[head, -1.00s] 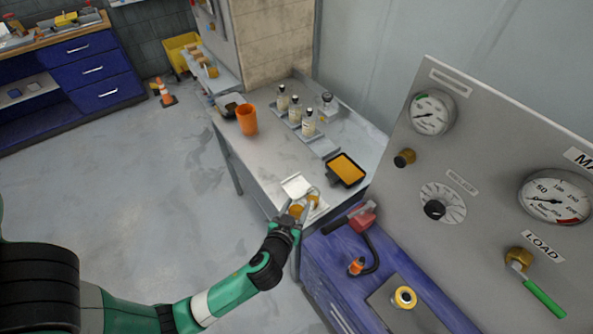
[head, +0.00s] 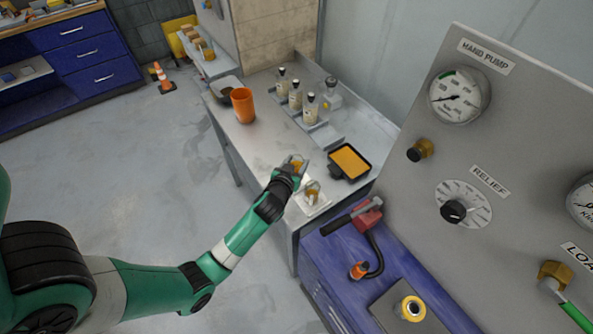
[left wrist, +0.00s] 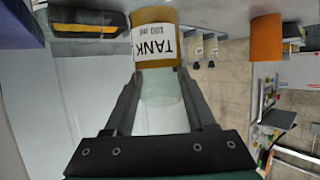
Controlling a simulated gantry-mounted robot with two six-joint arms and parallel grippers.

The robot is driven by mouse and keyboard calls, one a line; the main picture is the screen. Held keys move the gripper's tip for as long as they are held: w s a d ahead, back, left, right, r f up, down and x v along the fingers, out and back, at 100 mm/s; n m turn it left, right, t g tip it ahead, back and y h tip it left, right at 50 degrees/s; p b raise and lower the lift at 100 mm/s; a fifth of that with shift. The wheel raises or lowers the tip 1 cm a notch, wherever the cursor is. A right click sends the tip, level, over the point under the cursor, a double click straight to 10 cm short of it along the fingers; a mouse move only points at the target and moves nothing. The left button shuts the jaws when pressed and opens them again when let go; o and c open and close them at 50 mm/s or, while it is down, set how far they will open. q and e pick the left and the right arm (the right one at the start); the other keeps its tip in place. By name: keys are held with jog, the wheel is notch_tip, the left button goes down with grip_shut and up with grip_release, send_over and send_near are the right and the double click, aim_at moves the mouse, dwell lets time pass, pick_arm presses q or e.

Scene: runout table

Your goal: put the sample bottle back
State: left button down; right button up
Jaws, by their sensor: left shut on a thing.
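My left gripper (head: 295,163) is shut on an amber sample bottle with a white "TANK 100 ml" label. The bottle (left wrist: 155,42) shows between the fingers in the left wrist view, where the scene is upside down. In the head view the gripper partly hides it, over the grey table (head: 265,150). Several white-labelled, dark-capped bottles (head: 296,96) stand in a row on a grey stepped rack (head: 325,137) farther back. The rack's near end looks bare. My right gripper is not in view.
A black tray with orange content (head: 350,161) lies right of the gripper. An orange cup (head: 243,105) stands at the left edge. A clear container (head: 332,93) stands behind the bottles. A red hand pump (head: 366,214) and gauge panel (head: 410,190) are at right.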

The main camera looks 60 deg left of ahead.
aim_at(296, 162)
pick_arm(q)
jog(key=a+f, duration=0.1)
jog(key=w+a+f, duration=0.1)
jog(key=f, duration=0.1)
jog(key=shift+a+b, duration=0.15)
jog(key=shift+b, duration=0.15)
notch_tip(296, 162, down, 3)
jog(key=shift+a+r+b, duration=0.1)
jog(key=shift+a+b, duration=0.05)
jog(key=shift+b, duration=0.5)
jog(key=shift+f, duration=0.4)
jog(key=shift+f, duration=0.1)
jog(key=shift+c, duration=1.1)
grip_release()
